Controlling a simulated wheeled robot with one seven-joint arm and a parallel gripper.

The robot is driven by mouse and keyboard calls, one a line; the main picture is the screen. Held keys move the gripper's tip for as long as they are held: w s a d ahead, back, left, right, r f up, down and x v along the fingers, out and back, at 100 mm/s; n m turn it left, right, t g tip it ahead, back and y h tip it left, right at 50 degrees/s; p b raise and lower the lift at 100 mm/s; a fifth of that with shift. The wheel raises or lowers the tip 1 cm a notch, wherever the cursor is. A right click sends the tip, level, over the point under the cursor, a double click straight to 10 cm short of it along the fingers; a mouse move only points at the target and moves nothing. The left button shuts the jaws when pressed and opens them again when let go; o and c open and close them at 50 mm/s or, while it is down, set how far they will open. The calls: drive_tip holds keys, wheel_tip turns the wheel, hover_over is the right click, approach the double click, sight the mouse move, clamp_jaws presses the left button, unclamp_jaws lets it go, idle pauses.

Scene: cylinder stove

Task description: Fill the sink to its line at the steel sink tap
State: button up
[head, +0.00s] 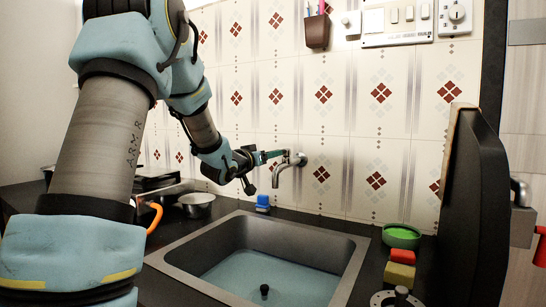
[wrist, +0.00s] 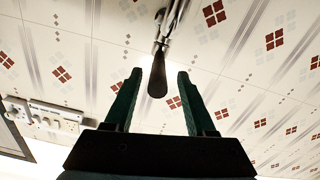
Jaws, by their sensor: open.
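The chrome tap (head: 300,159) sticks out of the tiled wall above the steel sink (head: 205,232), its spout bending down. The sink holds pale blue-grey water (head: 285,277); I cannot make out a fill line. A small dark knob (head: 264,290) rises from the water. My gripper (head: 272,155) is at the tap, just left of its body. In the wrist view my gripper (wrist: 158,75) is open, its green fingers on either side of a dark, rounded tap part (wrist: 158,78). Gaps show on both sides of this part. I cannot tell whether water is running.
A blue item (head: 263,203) stands at the sink's back rim, a metal bowl (head: 197,205) to its left. A green bowl (head: 401,236) and red and yellow sponges (head: 402,266) lie at right, beside a tall dark panel (head: 470,205). Switches (head: 396,22) are on the wall.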

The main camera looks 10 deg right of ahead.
drive_tip(key=b+v, duration=0.1)
drive_tip(key=v, duration=0.7)
drive_tip(key=shift+d+r, duration=0.1)
drive_tip(key=shift+d, duration=0.1)
idle(1.0)
